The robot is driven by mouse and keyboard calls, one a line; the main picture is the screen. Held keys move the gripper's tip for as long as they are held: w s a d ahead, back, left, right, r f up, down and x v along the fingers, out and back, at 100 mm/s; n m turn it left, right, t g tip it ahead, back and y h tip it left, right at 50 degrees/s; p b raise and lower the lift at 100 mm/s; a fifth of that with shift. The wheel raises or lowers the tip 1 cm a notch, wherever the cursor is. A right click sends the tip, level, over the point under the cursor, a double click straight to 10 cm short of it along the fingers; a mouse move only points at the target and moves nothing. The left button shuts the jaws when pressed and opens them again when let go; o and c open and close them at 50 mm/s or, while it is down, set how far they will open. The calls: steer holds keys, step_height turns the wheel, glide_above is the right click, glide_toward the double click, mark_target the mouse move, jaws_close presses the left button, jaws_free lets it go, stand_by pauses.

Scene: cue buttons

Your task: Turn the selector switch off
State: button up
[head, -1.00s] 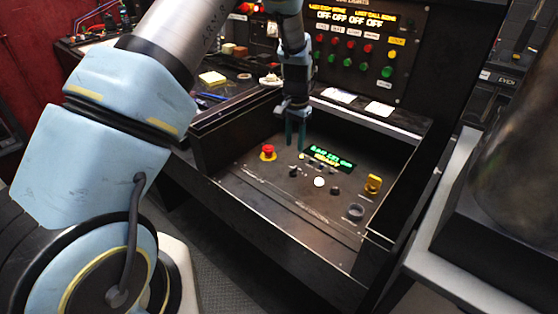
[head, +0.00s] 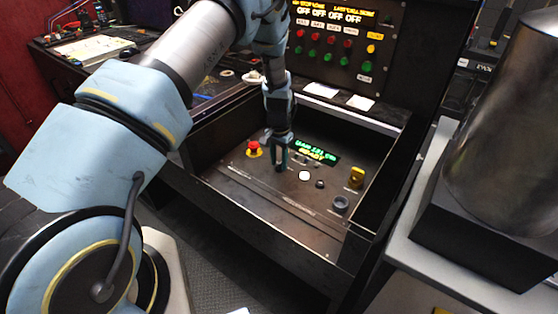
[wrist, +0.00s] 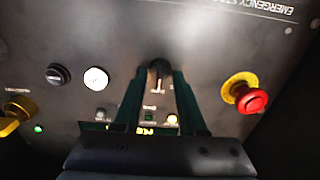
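A small black switch with a raised handle (wrist: 158,72) sits on the dark sloping panel (head: 262,192); I take it to be the selector switch. In the wrist view my gripper (wrist: 160,84) has its two fingers apart, one on each side of this switch. I cannot tell whether they touch it. In the head view my gripper (head: 281,168) points down onto the panel, and its fingers hide the switch. The label by the switch is too small to read.
A red emergency stop (head: 254,149) is left of my gripper; a white button (head: 305,175), black knob (head: 319,184), grey ring (head: 340,204) and yellow handle (head: 357,177) are right. A lit display (head: 317,153) is behind. Raised console walls surround the panel.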

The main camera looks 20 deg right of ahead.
jaws_close()
steer(key=shift+n+b, duration=0.3)
steer(key=shift+b, duration=0.05)
stand_by(0.3)
steer(key=n+b, duration=0.2)
steer(key=n, duration=0.1)
steer(key=shift+f+n, duration=0.1)
steer(key=shift+n, duration=0.2)
steer(key=shift+n+b, duration=1.1)
steer(key=shift+n, duration=1.2)
steer(key=shift+o, duration=0.3)
jaws_free()
